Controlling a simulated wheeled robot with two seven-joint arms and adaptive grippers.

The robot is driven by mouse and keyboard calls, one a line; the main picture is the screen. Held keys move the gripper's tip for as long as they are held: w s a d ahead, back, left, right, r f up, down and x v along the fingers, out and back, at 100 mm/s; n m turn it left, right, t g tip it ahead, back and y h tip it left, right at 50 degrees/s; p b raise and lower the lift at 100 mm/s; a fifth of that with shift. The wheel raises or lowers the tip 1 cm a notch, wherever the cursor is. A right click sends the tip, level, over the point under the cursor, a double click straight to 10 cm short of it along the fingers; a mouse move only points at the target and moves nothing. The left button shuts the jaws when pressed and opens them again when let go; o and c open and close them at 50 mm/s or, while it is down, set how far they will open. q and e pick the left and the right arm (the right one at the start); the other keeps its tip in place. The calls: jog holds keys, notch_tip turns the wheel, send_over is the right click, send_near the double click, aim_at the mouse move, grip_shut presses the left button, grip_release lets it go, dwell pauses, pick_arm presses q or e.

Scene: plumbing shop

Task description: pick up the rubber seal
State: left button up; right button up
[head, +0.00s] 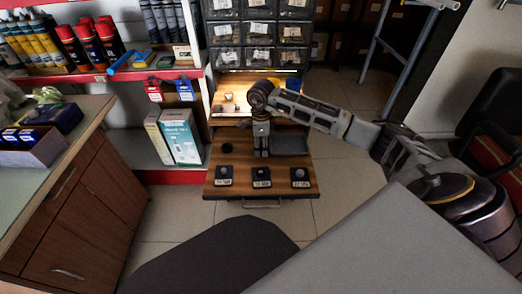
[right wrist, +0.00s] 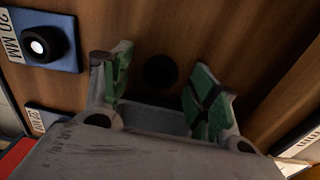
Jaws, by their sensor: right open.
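A small black round disc (head: 227,148), seemingly the rubber seal, lies on the wooden pull-out board (head: 237,191) at its left side. In the right wrist view a dark round shape (right wrist: 160,71) shows on the wood between and beyond my fingers; it looks like the same disc, but is too dark to show detail. My right gripper (head: 261,153) points down over the board, right of the disc in the head view. In the right wrist view its green-padded fingers (right wrist: 160,90) are apart with nothing between them. My left gripper is not in view.
Labelled dark pads with small parts, left (head: 223,175), middle (head: 261,177) and right (head: 300,177), line the board's front. A pad marked 20 MM (right wrist: 40,45) is near my fingers. Drawer bins (head: 258,30) stand behind.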

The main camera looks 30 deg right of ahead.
dwell(0.4)
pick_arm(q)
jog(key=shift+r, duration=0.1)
pick_arm(e)
jog(key=c, duration=0.8)
jog(key=shift+r, duration=0.2)
